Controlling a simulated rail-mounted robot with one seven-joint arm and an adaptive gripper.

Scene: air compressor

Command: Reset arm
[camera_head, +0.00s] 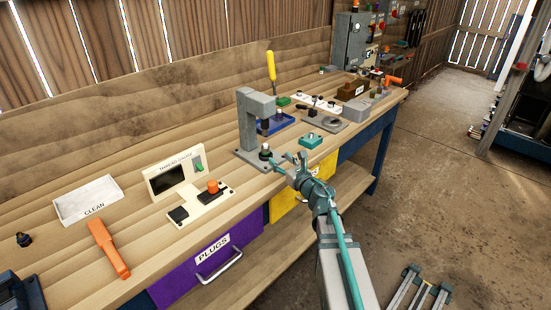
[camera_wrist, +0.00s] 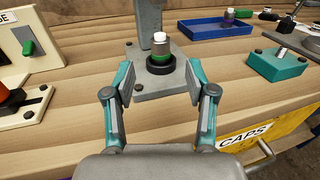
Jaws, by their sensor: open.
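My gripper (camera_head: 283,163) is at the front edge of the bench, in front of a grey press-like stand (camera_head: 248,125). The wrist view shows its two teal-and-grey fingers (camera_wrist: 158,92) spread open with nothing between them. Just beyond the fingertips, a small fitting (camera_wrist: 160,55) with a white top, grey body and green band stands upright in a black ring on the stand's grey base plate (camera_wrist: 140,97). The fingers look apart from the fitting.
A thread gauge (camera_head: 172,174) and a white CLEAN tray (camera_head: 88,200) lie left on the bench, with an orange-handled tool (camera_head: 108,248). A blue tray (camera_head: 275,123) and teal block (camera_head: 310,140) are right of the stand. Purple PLUGS (camera_head: 208,262) and yellow CAPS (camera_head: 302,192) drawers are below.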

